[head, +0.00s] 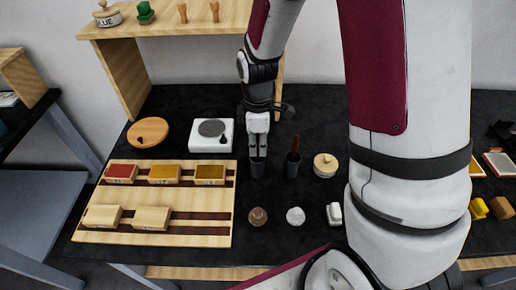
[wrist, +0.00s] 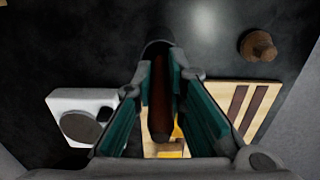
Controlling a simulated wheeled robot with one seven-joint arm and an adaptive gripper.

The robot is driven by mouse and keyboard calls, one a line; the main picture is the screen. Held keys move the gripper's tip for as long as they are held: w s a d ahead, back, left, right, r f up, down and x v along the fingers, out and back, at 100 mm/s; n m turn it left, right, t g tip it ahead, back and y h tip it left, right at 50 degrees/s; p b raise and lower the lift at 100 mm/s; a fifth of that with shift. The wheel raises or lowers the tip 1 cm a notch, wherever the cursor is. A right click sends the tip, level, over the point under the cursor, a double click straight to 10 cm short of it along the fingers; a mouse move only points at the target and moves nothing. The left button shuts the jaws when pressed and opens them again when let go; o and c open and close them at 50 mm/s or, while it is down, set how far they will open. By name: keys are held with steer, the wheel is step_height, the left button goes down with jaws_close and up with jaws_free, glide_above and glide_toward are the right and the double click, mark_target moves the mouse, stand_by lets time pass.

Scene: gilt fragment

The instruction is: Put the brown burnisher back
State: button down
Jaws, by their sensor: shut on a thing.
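My gripper (head: 258,150) points down over a dark cup (head: 258,170) right of the white scale. In the wrist view, my gripper (wrist: 159,72) has its green-lined fingers closed around a brown handle (wrist: 160,108), which looks like the brown burnisher. The dark cup (wrist: 157,48) shows just past the fingertips. The burnisher's lower end is hidden, so I cannot tell how far it is inside the cup. A second dark cup (head: 292,169) stands just to the right, with another brown-handled tool (head: 294,148) upright in it.
A white scale (head: 211,146) and a wooden tray of colored blocks (head: 225,220) lie to the left. A round lidded jar (head: 325,165) is at right. A brown knobbed piece (head: 258,216), a white lump (head: 296,216) and a small white block (head: 334,214) sit in front.

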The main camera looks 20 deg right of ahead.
steer(key=shift+f, duration=0.75)
steer(key=shift+f, duration=0.15)
steer(key=c, duration=1.6)
jaws_free()
steer(key=shift+c, duration=0.2)
step_height(320, 180, up, 12)
steer(key=shift+r, duration=0.2)
steer(key=s+r+m+t, duration=0.5)
steer(key=s+r+m, duration=0.8)
steer(key=s, duration=0.4)
steer(key=shift+s+r+m, duration=0.15)
steer(key=shift+r+m, duration=0.15)
steer(key=shift+r, duration=0.4)
